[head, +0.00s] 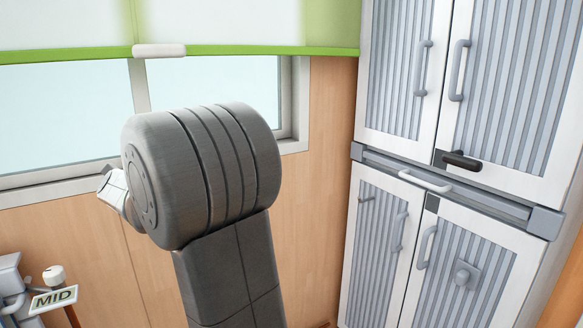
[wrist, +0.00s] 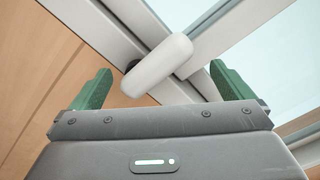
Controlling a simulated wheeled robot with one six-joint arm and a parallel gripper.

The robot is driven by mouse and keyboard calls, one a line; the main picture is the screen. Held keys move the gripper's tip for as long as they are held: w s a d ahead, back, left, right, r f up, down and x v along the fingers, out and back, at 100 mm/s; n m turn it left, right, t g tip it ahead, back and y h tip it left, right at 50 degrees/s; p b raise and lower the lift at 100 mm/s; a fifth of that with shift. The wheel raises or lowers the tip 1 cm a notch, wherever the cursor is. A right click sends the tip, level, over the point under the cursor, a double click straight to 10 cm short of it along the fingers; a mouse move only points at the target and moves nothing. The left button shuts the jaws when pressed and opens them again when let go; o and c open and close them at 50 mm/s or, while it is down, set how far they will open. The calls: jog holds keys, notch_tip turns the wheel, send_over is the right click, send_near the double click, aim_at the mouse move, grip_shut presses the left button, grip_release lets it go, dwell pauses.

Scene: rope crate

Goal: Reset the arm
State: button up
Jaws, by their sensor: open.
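In the wrist view, my gripper (wrist: 160,68) is open, with its two green fingers spread wide apart. A white rounded bar (wrist: 160,64) shows between the fingers, in front of a pale window frame. I cannot tell how far it is from the fingers or whether they touch it. In the head view, my thick grey arm (head: 200,175) stands bent upright in the middle, before the window and the wood wall. The gripper's fingers do not show there.
A window (head: 60,115) with a green-edged blind (head: 250,50) and white pull (head: 158,50) is behind my arm. A tall white cabinet (head: 425,180) with handles stands at the right.

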jog(key=shift+w+d+f+m, duration=0.2)
jog(key=shift+f+m, duration=0.1)
jog(key=shift+m, duration=1.35)
jog(key=shift+w+d+f+m, duration=0.1)
jog(key=shift+d+f+m, duration=0.15)
jog(key=shift+m, duration=1.35)
jog(key=shift+w+d+f+m, duration=0.1)
jog(key=shift+d+f+m, duration=0.15)
jog(key=shift+m, duration=1.4)
jog(key=shift+f, duration=0.1)
